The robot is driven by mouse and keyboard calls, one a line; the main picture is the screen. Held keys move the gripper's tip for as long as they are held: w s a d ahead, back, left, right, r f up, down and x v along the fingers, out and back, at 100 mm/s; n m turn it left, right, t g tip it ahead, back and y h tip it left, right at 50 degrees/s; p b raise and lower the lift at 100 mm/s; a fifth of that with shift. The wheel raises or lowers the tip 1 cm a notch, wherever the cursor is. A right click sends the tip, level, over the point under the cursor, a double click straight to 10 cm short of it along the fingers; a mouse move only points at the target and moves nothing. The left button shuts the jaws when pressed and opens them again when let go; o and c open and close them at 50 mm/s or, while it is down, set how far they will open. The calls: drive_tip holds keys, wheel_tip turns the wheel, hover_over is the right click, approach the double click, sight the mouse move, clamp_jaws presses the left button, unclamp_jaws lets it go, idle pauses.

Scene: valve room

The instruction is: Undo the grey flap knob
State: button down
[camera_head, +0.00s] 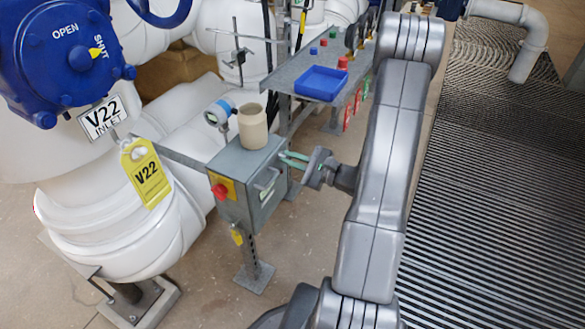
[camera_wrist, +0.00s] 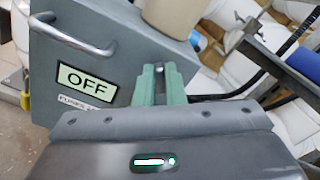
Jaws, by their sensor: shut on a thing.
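The grey flap with a bar handle (camera_wrist: 75,38) and an OFF label (camera_wrist: 85,84) is the face of a grey box (camera_head: 232,165) on a post. My gripper (camera_head: 285,158) is at the right edge of that face, its green fingertips against it. In the wrist view, the fingertips (camera_wrist: 159,74) close around a small grey knob (camera_wrist: 159,69) at the flap's edge. Most of the knob is hidden between the fingers. The flap looks closed.
A beige cup (camera_head: 252,126) stands on the box top. A red button (camera_head: 219,191) is on the box's left side. A shelf with a blue tray (camera_head: 319,83) is behind my gripper. A blue valve V22 (camera_head: 75,55) with a yellow tag (camera_head: 146,172) is at left.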

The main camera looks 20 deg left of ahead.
drive_tip(key=n+b, duration=0.3)
drive_tip(key=b, duration=0.1)
drive_tip(key=n+b, duration=0.4)
drive_tip(key=b, duration=0.1)
drive_tip(key=f+n+b, duration=0.1)
drive_tip(key=n+b, duration=0.2)
drive_tip(key=b, duration=0.2)
drive_tip(key=shift+s+n, duration=0.3)
drive_tip(key=shift+b, duration=0.4)
drive_tip(key=c, duration=1.5)
unclamp_jaws()
drive_tip(key=s+d+p, duration=0.1)
drive_tip(key=d+p, duration=0.2)
drive_tip(key=d, duration=1)
drive_tip(key=shift+d, duration=0.35)
